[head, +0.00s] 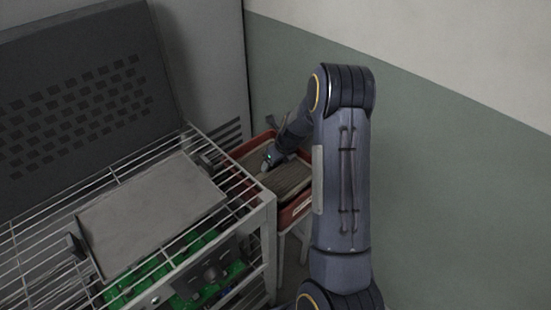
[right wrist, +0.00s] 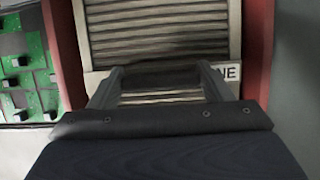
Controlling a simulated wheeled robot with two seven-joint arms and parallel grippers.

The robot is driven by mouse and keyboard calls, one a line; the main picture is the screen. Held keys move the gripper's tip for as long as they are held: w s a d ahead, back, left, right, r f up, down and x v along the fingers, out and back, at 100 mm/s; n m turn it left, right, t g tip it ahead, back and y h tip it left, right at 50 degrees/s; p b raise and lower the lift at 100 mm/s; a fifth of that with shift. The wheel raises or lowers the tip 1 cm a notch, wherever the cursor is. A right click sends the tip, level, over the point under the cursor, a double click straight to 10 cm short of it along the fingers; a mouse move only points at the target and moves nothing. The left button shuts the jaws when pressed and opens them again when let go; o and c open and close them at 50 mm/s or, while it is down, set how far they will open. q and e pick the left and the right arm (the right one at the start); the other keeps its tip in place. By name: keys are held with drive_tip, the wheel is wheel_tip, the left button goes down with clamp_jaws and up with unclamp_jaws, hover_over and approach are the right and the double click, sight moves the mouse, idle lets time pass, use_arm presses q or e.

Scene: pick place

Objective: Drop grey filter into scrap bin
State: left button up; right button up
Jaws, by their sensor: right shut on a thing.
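The grey filter (head: 291,178) is a flat slatted panel with a pale frame, within the walls of the red scrap bin (head: 293,214) in the head view. In the right wrist view the filter's slats (right wrist: 165,30) fill the middle, between the bin's red sides (right wrist: 259,45). My right gripper (head: 267,164) is over the bin and shut on the filter; its two fingers (right wrist: 160,72) show at the filter's near end. Whether the filter touches the bin floor is hidden. My left gripper is not in view.
A white wire rack (head: 262,222) stands left of the bin, bearing a grey panel (head: 150,212). Green circuit boards (head: 160,285) lie beneath it; green boards also show in the right wrist view (right wrist: 25,70). A wall (head: 450,170) is close behind and right.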

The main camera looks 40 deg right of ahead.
sight(277, 168)
drive_tip(key=shift+f+b, duration=1.75)
drive_tip(key=shift+f, duration=1.15)
drive_tip(key=o, duration=1.1)
drive_tip(key=shift+r, duration=0.1)
drive_tip(key=v, duration=0.7)
drive_tip(key=shift+s+r+p, duration=0.2)
drive_tip(key=shift+r+p, duration=0.1)
drive_tip(key=shift+p, duration=0.1)
